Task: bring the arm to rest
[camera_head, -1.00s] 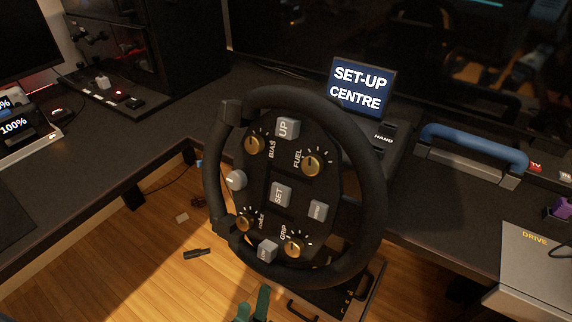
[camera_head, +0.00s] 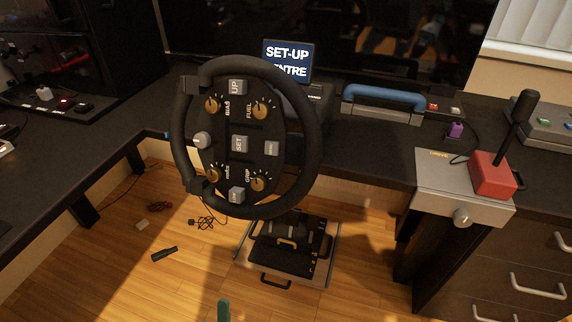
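The black racing wheel (camera_head: 309,130) stands upright and slightly tilted in the middle of the head view. Its face carries grey buttons, including UP and SET (camera_head: 239,144), and brass knobs marked BIAS, FUEL and GRIP. No gripper touches the wheel. One slim teal-green tip (camera_head: 223,311) shows at the bottom edge, below and apart from the wheel. It looks like a fingertip of mine, perhaps the left, but most of it is cut off and I cannot tell its opening. No right gripper shows.
A SET-UP CENTRE screen (camera_head: 287,55) stands behind the wheel, partly covered by it. A blue handle (camera_head: 384,96) lies to its right. A red-based lever (camera_head: 495,174) stands on a grey DRIVE box (camera_head: 436,181). Pedals (camera_head: 287,249) are below on the wooden floor.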

